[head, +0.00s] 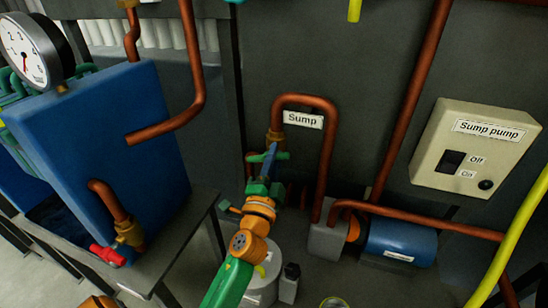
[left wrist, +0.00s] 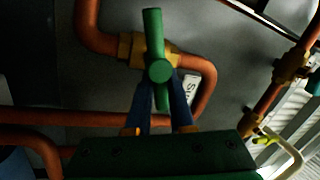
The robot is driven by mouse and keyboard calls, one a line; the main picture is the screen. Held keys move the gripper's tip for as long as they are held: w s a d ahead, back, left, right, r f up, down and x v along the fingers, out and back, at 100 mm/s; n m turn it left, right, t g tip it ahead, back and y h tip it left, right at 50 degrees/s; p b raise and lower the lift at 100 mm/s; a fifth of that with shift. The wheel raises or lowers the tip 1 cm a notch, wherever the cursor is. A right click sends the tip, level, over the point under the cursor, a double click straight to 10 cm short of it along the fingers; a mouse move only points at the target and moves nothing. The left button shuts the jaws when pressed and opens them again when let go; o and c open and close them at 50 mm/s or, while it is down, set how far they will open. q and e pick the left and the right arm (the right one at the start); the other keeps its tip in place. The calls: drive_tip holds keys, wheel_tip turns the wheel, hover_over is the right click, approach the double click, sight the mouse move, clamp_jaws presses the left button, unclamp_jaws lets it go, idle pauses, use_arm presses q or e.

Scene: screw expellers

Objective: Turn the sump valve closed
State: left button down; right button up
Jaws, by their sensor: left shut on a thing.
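The sump valve has a brass body (head: 275,138) on the copper pipe beside the "Sump" label (head: 303,119). Its green handle (head: 283,156) shows just below the brass. In the left wrist view the green handle (left wrist: 153,28) lies crosswise to the brass body (left wrist: 130,47) and the pipe. My left gripper (head: 269,156) reaches up to the valve from below. Its blue fingers (left wrist: 162,85) are shut on the green handle, one on each side of its hub. The fingers hide part of the handle in the head view. My right gripper is not in view.
A cream "Sump pump" switch box (head: 480,146) is at the right. A blue pump (head: 400,241) lies low beside copper pipes. A blue tank (head: 105,135) with a gauge (head: 31,52) and red-handled valve (head: 108,255) stands left. A yellow hose (head: 515,240) runs along the right edge.

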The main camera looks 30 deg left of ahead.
use_arm(q)
drive_tip(key=shift+f+m+t+h, duration=0.2)
drive_tip(key=shift+m+h, duration=0.25)
drive_tip(key=shift+m, duration=0.9)
drive_tip(key=shift+f+m+t+h, duration=0.15)
drive_tip(key=shift+m+h, duration=0.3)
drive_tip(key=shift+m, duration=0.9)
drive_tip(key=shift+r, duration=0.1)
drive_tip(key=c, duration=0.8)
unclamp_jaws()
